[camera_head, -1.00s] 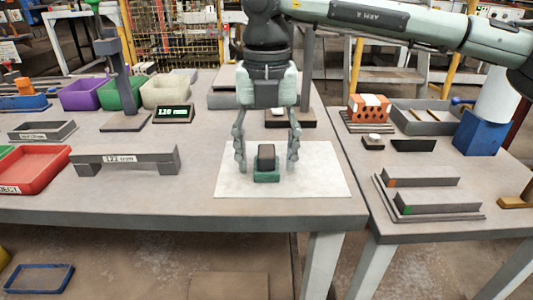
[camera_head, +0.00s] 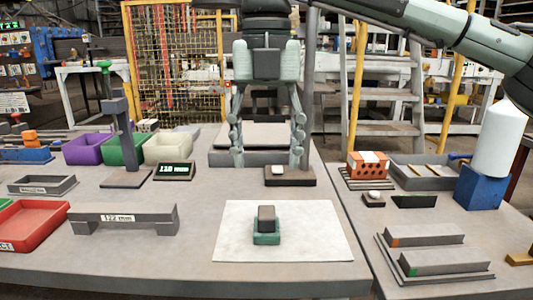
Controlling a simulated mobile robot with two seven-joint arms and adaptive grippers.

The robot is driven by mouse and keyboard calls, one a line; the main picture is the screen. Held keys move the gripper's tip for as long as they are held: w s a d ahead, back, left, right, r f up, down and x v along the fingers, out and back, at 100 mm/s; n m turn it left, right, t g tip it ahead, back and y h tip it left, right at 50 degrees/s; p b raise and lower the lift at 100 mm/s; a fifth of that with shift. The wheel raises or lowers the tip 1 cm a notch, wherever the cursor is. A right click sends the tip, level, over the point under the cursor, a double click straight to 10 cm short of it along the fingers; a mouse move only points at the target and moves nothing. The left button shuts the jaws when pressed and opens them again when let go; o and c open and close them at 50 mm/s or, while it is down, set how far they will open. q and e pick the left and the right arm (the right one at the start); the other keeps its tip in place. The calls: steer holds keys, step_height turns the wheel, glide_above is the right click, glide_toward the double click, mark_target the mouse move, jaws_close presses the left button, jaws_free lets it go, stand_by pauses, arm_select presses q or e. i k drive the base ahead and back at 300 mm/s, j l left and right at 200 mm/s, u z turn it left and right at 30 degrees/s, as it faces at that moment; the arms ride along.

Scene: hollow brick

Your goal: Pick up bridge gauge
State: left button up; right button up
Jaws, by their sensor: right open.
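The bridge gauge (camera_head: 155,218) is a dark grey bar on two short legs with a white label that seems to read 122. It stands upright on the left part of the table, near its front. My right gripper (camera_head: 266,162) is open and empty, pointing down, with its fingers wide apart. It hangs above the table, to the right of the gauge and farther back in the picture, apart from it. My left gripper is not in view.
A dark block in a green holder (camera_head: 267,239) sits on a white sheet (camera_head: 325,240) right of the gauge. A red tray (camera_head: 35,222) lies to its left. A display (camera_head: 174,171) and an upright stand (camera_head: 120,140) are behind it. A second table (camera_head: 450,215) is at right.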

mark_target(84, 218)
steer(key=k, duration=1.5)
